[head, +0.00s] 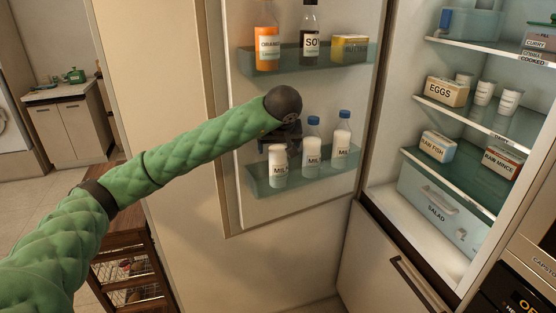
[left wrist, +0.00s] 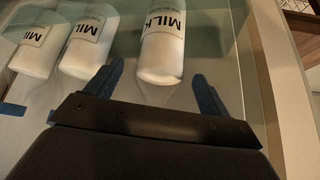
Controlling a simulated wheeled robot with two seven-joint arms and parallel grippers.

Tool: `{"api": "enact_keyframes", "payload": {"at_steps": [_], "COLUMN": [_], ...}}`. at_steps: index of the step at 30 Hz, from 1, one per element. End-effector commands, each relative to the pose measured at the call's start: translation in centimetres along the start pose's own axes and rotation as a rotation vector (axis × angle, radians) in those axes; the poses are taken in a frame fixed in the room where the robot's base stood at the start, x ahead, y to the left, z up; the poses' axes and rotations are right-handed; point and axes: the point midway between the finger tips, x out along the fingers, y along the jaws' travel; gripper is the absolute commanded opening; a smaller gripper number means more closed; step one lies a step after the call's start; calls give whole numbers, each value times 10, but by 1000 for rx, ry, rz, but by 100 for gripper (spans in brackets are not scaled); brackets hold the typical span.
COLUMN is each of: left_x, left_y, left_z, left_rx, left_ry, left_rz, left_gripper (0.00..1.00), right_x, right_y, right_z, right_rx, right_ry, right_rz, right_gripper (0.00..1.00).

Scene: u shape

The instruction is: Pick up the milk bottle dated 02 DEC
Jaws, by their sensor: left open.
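Three white milk bottles stand in the lower door shelf of the open fridge: a left one (head: 278,163), a middle one (head: 312,150) and a right one (head: 342,138). The middle and right ones show blue caps; the left one's top is hidden behind my gripper. No date is readable on any of them. My left gripper (head: 284,140) is at the left bottle's top. In the left wrist view, my open left gripper (left wrist: 157,82) has one blue finger on each side of the nearest bottle (left wrist: 162,45). I cannot tell whether it touches. My right gripper is out of view.
The clear door shelf (head: 300,180) has a raised front wall. An upper door shelf (head: 308,58) above holds an orange bottle (head: 267,40), a soy bottle (head: 310,40) and a yellow box (head: 350,48). Fridge shelves with eggs (head: 445,92) stand to the right.

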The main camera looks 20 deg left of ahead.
Motion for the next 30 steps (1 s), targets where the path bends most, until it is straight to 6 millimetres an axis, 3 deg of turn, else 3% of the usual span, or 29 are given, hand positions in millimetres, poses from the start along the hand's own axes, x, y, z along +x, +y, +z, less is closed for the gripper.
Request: {"api": "enact_keyframes", "payload": {"at_steps": [10,22,30], "left_x": [3,3,2], "left_y": [0,0,0], "left_z": [0,0,-1], "left_rx": [0,0,0], "left_ry": [1,1,2], "left_rz": [1,1,2], "left_gripper": [79,1,0], "right_x": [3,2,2], "right_y": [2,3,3], "right_z": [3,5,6], "right_rx": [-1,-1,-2], "right_ry": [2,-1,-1], "right_rz": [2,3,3], "right_gripper": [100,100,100]}}
